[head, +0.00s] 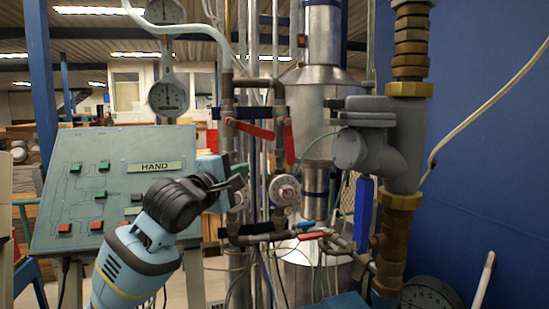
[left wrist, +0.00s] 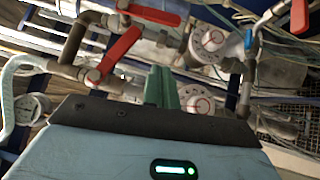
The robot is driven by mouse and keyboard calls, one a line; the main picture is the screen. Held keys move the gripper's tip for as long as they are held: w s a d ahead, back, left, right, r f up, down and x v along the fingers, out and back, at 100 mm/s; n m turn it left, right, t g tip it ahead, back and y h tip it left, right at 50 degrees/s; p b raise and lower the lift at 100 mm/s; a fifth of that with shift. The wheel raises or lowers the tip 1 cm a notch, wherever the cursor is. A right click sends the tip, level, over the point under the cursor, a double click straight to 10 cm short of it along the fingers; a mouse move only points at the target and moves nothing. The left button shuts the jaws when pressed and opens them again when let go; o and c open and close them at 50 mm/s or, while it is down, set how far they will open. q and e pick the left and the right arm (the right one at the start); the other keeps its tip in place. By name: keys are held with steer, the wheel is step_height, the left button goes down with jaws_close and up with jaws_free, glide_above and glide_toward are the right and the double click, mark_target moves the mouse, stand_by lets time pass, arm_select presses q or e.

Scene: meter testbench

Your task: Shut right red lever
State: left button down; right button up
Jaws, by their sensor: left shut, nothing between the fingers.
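The right red lever (head: 289,141) of the upper pair hangs nearly straight down along its vertical pipe. The left red lever (head: 250,129) lies crosswise, sloping slightly down to the right. In the left wrist view, the right red lever (left wrist: 150,14) is at the top and the left red lever (left wrist: 118,50) is below it. My left gripper (head: 238,182) is shut and empty, below and left of both levers and apart from them in the picture. Its green fingers (left wrist: 163,86) point toward the pipes. My right gripper is not in view.
A control panel (head: 110,178) stands at left behind my left arm. Round white-faced meters (head: 284,190) sit on the pipes. A lower red lever (head: 313,236), a blue lever (head: 363,213) and a thick grey and brass pipe (head: 400,140) stand at right.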

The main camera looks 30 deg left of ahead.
arm_select(q)
steer(key=shift+w, duration=0.1)
glide_toward(289, 141)
steer(key=w+a+f, duration=0.3)
steer(key=w, duration=0.2)
steer(key=shift+w+d+r+p, duration=0.1)
steer(key=shift+w+d+p, duration=0.2)
steer(key=shift+w+d, duration=0.25)
steer(key=shift+w, duration=0.15)
